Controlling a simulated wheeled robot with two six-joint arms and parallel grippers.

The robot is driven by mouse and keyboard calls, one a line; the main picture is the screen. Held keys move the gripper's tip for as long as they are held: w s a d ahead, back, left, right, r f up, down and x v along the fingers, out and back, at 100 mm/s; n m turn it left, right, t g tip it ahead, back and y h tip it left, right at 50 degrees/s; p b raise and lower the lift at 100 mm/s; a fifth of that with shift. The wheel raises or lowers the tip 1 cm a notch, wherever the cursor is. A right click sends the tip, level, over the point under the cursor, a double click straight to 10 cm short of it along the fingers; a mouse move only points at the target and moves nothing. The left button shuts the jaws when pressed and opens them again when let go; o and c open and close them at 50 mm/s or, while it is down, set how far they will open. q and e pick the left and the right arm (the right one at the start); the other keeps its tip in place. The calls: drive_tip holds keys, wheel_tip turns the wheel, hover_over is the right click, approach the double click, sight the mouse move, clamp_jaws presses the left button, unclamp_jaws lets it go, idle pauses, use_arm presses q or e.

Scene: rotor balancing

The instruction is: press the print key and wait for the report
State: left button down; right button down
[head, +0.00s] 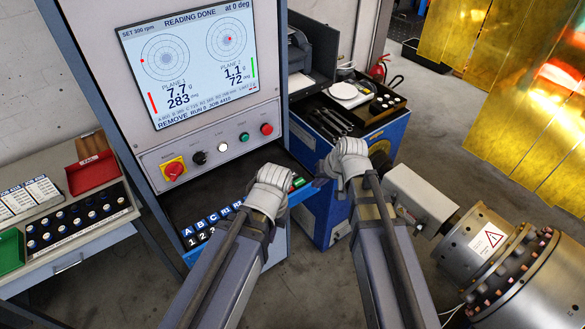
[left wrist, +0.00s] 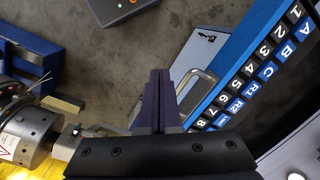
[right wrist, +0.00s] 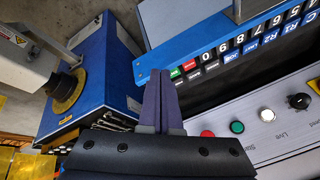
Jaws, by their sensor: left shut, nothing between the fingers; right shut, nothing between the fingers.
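The console screen (head: 190,58) in the head view reads "READING DONE", with plane 1 at 7.7 g, 283 and plane 2 at 1.1 g, 72. Below it is the key strip (head: 197,243) with letter and number keys. A green key (head: 298,182) shows at its right end; the right wrist view shows this green key (right wrist: 176,73) and a red key (right wrist: 189,65). I cannot read which is the print key. My left gripper (head: 280,180) is shut and empty, over the strip's right part, covering some keys. My right gripper (head: 326,178) is shut and empty, just right of the green key.
A panel with a red-yellow switch (head: 174,169), green button (head: 244,137) and red button (head: 266,129) is above the strip. A tool cart (head: 388,130) stands right of the console. The grey machine (head: 500,260) is at lower right. A bench with trays (head: 80,220) stands left.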

sight(294, 177)
drive_tip(key=w+a+r+t+y, duration=0.3)
drive_tip(key=w+a+r, duration=0.2)
drive_tip(key=w+a, duration=0.2)
drive_tip(key=shift+w+m, duration=0.4)
drive_tip(key=shift+w, duration=0.8)
wheel_tip(294, 177, down, 9)
drive_tip(key=b, duration=0.8)
drive_tip(key=shift+b, duration=0.4)
idle(0.4)
drive_tip(key=shift+f+b, duration=0.35)
drive_tip(key=shift+b, duration=0.05)
